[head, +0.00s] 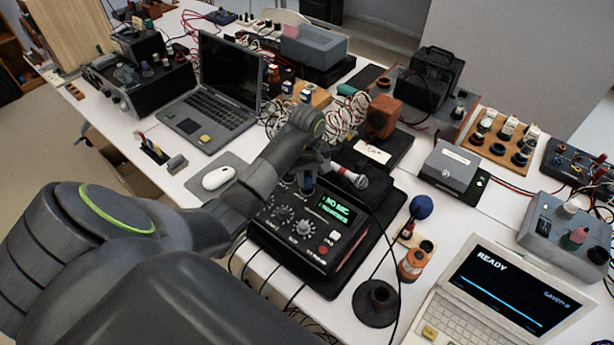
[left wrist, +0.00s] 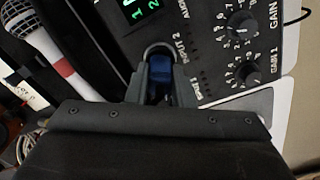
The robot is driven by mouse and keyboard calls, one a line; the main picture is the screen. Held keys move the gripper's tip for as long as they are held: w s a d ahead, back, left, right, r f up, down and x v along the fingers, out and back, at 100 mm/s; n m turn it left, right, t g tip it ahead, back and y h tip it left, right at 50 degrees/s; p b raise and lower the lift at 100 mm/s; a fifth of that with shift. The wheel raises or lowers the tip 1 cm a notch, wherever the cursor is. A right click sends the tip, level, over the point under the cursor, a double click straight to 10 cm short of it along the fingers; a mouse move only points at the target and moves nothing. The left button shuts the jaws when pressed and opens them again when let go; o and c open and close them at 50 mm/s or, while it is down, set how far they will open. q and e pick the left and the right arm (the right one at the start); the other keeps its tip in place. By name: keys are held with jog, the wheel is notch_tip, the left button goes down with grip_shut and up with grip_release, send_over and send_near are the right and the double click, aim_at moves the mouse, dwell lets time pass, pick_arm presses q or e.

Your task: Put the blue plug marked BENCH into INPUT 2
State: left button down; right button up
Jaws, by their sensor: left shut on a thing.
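My left gripper (left wrist: 160,82) is shut on a blue plug (left wrist: 162,65), which shows between its fingers in the left wrist view. The plug lines up with a round socket rim (left wrist: 158,46) beside the lettering INPUT 2 on the black recorder (left wrist: 215,55). I cannot tell how deep the plug sits in the socket, and no BENCH marking is readable. In the head view the left gripper (head: 316,160) is at the far edge of the recorder (head: 285,243), whose green screen reads NO REC on its first line. My right gripper is not in view.
A microphone (head: 350,178) lies close behind the recorder and also shows in the left wrist view (left wrist: 50,45). A white mouse (head: 217,178) lies left. A blue-topped stand (head: 420,207) and a white laptop (head: 500,290) reading READY are right. Several cables hang in front.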

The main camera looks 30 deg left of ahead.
aim_at(307, 175)
pick_arm(q)
jog(key=c, duration=1.2)
grip_release()
jog(key=shift+r, duration=0.1)
jog(key=shift+r, duration=0.25)
notch_tip(307, 175, up, 5)
jog(key=shift+w+r, duration=0.1)
notch_tip(307, 175, up, 12)
jog(key=p, duration=1.1)
jog(key=shift+f+p, duration=0.2)
jog(key=shift+p, duration=0.2)
